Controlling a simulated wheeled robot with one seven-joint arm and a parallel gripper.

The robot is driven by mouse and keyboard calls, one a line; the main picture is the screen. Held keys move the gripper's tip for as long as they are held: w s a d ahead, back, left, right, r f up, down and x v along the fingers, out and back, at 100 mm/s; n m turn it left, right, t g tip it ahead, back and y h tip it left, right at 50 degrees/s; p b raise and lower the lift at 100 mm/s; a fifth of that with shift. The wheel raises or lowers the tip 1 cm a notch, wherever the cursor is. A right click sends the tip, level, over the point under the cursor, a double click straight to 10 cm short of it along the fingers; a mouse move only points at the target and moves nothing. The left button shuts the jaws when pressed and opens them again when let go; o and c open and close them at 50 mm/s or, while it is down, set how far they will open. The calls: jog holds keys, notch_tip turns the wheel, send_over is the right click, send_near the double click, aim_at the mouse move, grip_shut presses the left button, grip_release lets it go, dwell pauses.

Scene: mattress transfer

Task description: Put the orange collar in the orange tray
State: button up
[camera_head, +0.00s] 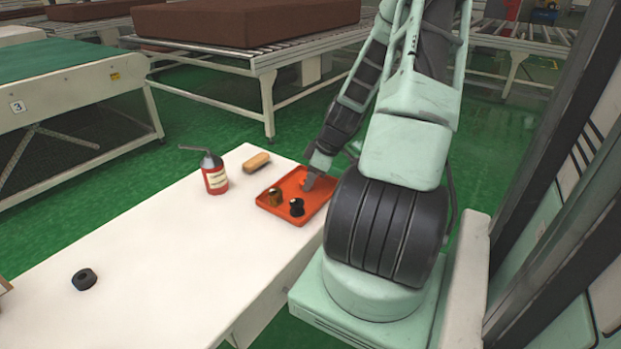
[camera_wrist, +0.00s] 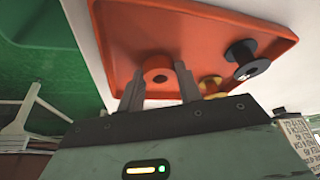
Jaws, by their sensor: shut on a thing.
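The orange tray (camera_head: 318,202) lies on the far right end of the white table, beneath my gripper (camera_head: 311,182). In the wrist view the tray (camera_wrist: 205,35) fills the upper middle. The orange collar (camera_wrist: 151,73), a ring with a dark hole, sits between the two fingers of my gripper (camera_wrist: 160,70), which is shut on it. The collar is over or in the tray; I cannot tell whether it touches the tray floor. In the head view my gripper mostly hides the collar.
A brass spool (camera_head: 275,197) and a black spool (camera_head: 296,207) are in the tray near my gripper. A red bottle (camera_head: 214,176) and a tan block (camera_head: 256,161) stand left of the tray. A black ring (camera_head: 84,279) lies on the white table (camera_head: 160,250), whose middle is clear.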

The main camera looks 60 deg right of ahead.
jog(key=shift+f, duration=0.1)
jog(key=o, duration=1)
jog(key=p+v, duration=0.1)
jog(key=v, duration=1.1)
jog(key=shift+p, duration=0.4)
jog(key=shift+w, duration=0.15)
